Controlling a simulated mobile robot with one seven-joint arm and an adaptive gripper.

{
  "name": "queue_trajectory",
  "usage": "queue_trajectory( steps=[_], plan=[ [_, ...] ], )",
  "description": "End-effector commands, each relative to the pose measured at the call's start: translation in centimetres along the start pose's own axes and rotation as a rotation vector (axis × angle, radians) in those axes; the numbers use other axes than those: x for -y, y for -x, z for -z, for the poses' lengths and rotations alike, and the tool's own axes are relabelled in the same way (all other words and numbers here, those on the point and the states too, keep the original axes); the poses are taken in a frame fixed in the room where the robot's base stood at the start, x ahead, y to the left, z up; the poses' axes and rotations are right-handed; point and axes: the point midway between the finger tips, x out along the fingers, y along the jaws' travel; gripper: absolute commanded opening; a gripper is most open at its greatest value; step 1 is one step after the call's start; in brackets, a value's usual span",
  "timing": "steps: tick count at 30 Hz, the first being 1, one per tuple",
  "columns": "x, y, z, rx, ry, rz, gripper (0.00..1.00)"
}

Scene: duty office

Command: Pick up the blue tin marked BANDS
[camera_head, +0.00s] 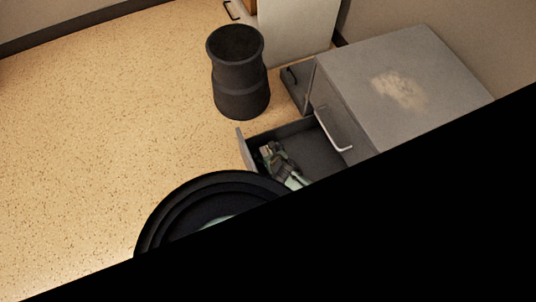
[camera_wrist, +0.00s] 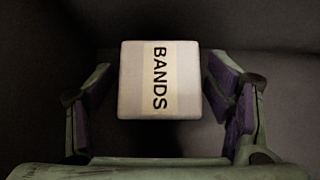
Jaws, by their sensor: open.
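A tin marked BANDS (camera_wrist: 135,85) stands in the middle of the wrist view. Its top looks pale grey rather than blue, with a cream label strip. My gripper (camera_wrist: 160,92) is open, with one purple-padded finger on the left of the tin and one on the right. A gap shows between each finger and the tin; how deep the fingertips reach beside it I cannot tell. In the head view my gripper (camera_head: 268,152) is inside the open drawer (camera_head: 243,150). The tin cannot be made out there.
The drawer belongs to a grey cabinet (camera_head: 405,55); another drawer with a bar handle (camera_head: 333,130) is above it. A dark bin (camera_head: 238,75) stands on the floor close behind the drawer. The speckled floor at left is clear. A large black area hides the lower right.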

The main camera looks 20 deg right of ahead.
Motion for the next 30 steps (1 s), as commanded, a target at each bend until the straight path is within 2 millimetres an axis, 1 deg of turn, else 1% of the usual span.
queue_trajectory(
  steps=[5,6,30],
  plan=[
    [-0.01,-0.02,-0.03,0.0,0.0,0.0,0.73],
    [-0.01,-0.01,-0.03,0.0,0.0,0.0,0.72],
    [-0.02,0.01,-0.03,0.0,0.0,0.0,0.19]
  ],
)
